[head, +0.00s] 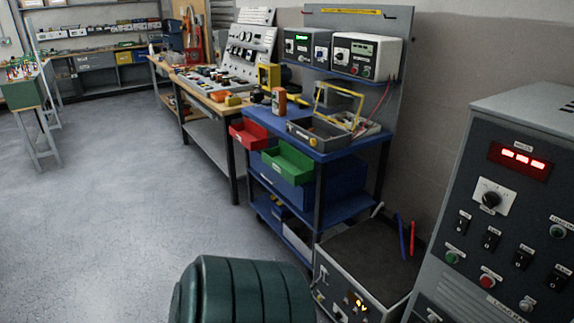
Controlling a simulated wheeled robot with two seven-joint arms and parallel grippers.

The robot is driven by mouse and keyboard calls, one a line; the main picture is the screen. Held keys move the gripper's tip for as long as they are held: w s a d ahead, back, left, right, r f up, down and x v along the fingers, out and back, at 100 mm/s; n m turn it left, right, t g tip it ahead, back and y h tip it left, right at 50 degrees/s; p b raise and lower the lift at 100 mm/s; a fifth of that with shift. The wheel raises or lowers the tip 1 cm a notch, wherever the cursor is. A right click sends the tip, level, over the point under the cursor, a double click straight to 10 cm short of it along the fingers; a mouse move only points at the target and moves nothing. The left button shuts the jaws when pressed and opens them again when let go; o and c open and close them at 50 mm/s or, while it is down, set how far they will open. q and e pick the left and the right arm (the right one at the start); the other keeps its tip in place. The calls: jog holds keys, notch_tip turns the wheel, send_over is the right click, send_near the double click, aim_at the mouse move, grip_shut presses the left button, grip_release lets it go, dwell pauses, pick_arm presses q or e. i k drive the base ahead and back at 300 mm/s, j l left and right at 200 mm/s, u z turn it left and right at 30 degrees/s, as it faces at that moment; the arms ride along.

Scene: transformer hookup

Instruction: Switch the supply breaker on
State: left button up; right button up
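I cannot make out with certainty which switch is the supply breaker. A grey-framed power unit (375,262) with a dark top stands on the floor at the lower right. Neither of my grippers shows in the head view.
A dark green ribbed cylindrical body (240,293) fills the bottom centre. A blue cart (352,150) with red and green bins, a toolbox and instruments stands behind. A workbench (205,105) with a sloped control panel lies further back. Grey floor (110,210) is clear at left.

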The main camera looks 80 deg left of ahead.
aim_at(315, 283)
jog(key=j+u, duration=0.1)
jog(key=u, duration=2.05)
